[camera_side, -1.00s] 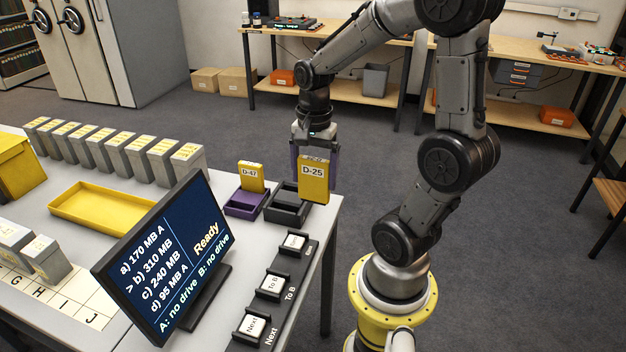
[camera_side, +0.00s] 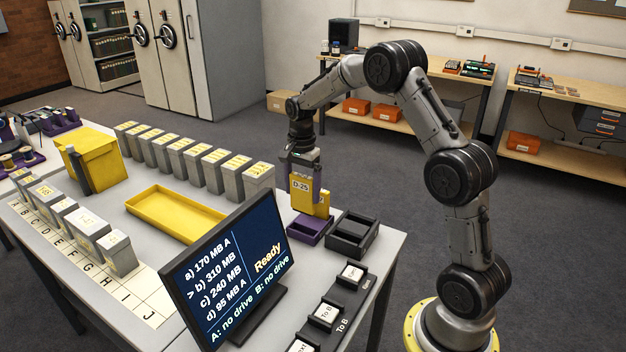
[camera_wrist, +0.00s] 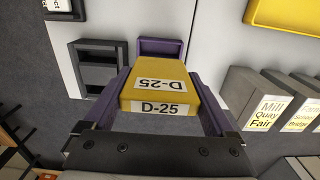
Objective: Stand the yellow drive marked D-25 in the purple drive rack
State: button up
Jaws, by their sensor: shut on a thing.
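My gripper (camera_side: 303,178), with purple fingers, is shut on the yellow drive marked D-25 (camera_side: 299,197) and holds it upright. In the wrist view the drive (camera_wrist: 160,92) sits between the two fingers with its D-25 labels showing. The rack shows partly in the wrist view (camera_wrist: 160,47), beyond the held drive.
A black two-slot dock (camera_side: 352,237) stands just right of the rack. A yellow tray (camera_side: 176,213) lies to the left, with a row of grey boxes (camera_side: 228,177) behind it. The monitor (camera_side: 228,275) and a black button strip (camera_side: 335,310) stand in front.

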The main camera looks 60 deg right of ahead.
aim_at(302, 176)
jog(key=shift+f, duration=3.9)
jog(key=shift+f, duration=0.3)
jog(key=o, duration=1.4)
notch_tip(302, 176, up, 14)
jog(key=shift+f, duration=0.1)
